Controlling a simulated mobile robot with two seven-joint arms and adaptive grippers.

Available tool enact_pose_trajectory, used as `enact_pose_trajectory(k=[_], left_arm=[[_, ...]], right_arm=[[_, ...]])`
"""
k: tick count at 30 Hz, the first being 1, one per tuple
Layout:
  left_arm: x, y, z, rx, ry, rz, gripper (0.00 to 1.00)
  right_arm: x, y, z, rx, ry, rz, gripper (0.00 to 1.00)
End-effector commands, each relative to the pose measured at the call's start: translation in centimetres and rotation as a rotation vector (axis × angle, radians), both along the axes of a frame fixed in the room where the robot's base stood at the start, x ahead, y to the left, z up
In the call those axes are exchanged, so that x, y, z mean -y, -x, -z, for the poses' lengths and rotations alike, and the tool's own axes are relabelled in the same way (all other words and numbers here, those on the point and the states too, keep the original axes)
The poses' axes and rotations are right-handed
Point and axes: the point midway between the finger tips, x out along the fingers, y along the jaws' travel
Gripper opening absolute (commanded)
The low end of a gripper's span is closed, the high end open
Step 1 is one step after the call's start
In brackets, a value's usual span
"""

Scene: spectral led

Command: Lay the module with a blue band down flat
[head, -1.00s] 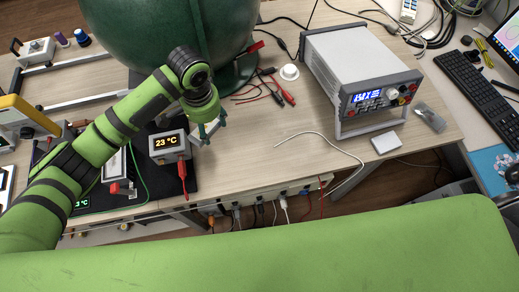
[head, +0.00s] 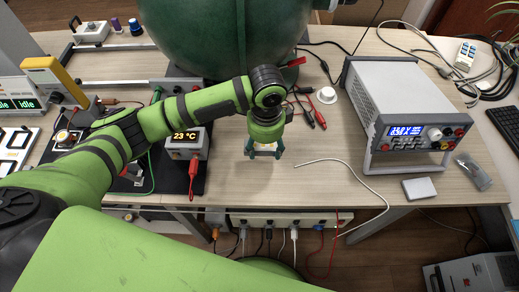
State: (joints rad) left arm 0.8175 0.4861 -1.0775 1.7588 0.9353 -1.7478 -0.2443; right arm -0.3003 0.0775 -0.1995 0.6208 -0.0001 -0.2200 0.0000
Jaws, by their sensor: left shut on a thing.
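My left gripper (head: 264,153) points down over the bare wood in front of the large green sphere. My right gripper is not in view.
Red and black clips (head: 325,95), a white cable (head: 350,172) and a power supply (head: 400,115) lie to the right. Bare wood surrounds the gripper's front and right.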

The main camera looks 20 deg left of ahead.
Motion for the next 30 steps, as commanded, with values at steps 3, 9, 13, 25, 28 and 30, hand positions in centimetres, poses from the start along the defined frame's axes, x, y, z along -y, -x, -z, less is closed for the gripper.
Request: enact_pose_trajectory(k=[3,9,13,25,28,30], left_arm=[[-1.5,-0.6,1.0,-0.001,-0.001,-0.001,0.21],[-2.0,-0.9,2.4,-0.002,0.0,0.001,0.21],[-2.0,-0.8,4.4,-0.003,0.0,0.0,0.21],[-2.0,-0.9,5.5,0.001,0.001,0.001,0.21],[-2.0,-0.9,5.8,0.0,0.001,0.001,0.21],[-2.0,-0.9,5.7,0.0,0.001,0.001,0.84]], right_arm=[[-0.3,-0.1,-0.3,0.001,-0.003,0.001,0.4],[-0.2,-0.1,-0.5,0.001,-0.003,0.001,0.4],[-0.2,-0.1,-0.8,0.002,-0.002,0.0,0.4],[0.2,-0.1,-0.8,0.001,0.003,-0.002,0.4],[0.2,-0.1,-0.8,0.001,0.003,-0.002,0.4],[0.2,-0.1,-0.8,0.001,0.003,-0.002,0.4]])
